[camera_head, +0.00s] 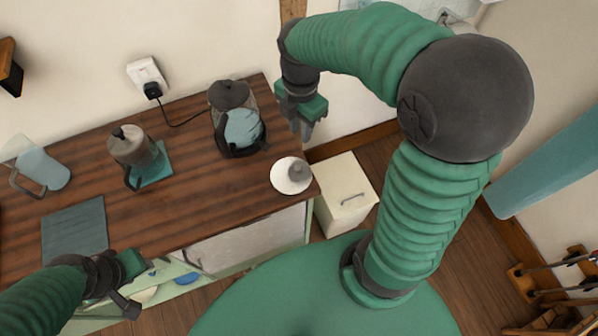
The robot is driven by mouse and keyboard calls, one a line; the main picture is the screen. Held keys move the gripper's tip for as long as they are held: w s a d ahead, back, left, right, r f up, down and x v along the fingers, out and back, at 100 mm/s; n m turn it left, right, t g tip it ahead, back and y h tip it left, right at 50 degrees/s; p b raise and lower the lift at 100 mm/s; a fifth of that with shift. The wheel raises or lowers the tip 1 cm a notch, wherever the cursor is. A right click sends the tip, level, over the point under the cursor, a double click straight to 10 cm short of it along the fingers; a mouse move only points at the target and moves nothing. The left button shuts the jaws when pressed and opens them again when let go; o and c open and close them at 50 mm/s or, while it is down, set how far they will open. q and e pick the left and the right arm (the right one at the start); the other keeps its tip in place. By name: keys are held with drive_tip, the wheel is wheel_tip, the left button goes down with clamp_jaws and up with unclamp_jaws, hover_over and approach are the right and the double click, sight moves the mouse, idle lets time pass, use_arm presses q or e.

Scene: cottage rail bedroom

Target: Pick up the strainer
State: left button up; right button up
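A small grey rounded thing (297,171), which may be the strainer, sits on a white round dish (284,183) at the right end of the dark wooden counter. Its shape is too small to tell for sure. My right gripper (303,132) hangs above and beyond the dish, fingers pointing down, apart from it. Its fingers look slightly parted with nothing between them. My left gripper (130,300) is at the lower left, in front of the counter's edge, away from the dish. Its finger opening is not clear.
A cream bin (345,195) stands right of the counter. The counter's middle is clear.

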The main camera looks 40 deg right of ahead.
drive_tip(key=b, duration=0.1)
hover_over(298, 167)
drive_tip(key=f, duration=1.1)
drive_tip(key=shift+w+d+f, duration=0.2)
drive_tip(key=shift+d+f, duration=0.1)
drive_tip(key=shift+d, duration=0.1)
drive_tip(key=f, duration=0.3)
drive_tip(key=f+b, duration=0.1)
drive_tip(key=f, duration=0.1)
drive_tip(key=shift+s+a, duration=0.25)
drive_tip(key=shift+a, duration=0.15)
drive_tip(key=shift+w, duration=0.1)
clamp_jaws()
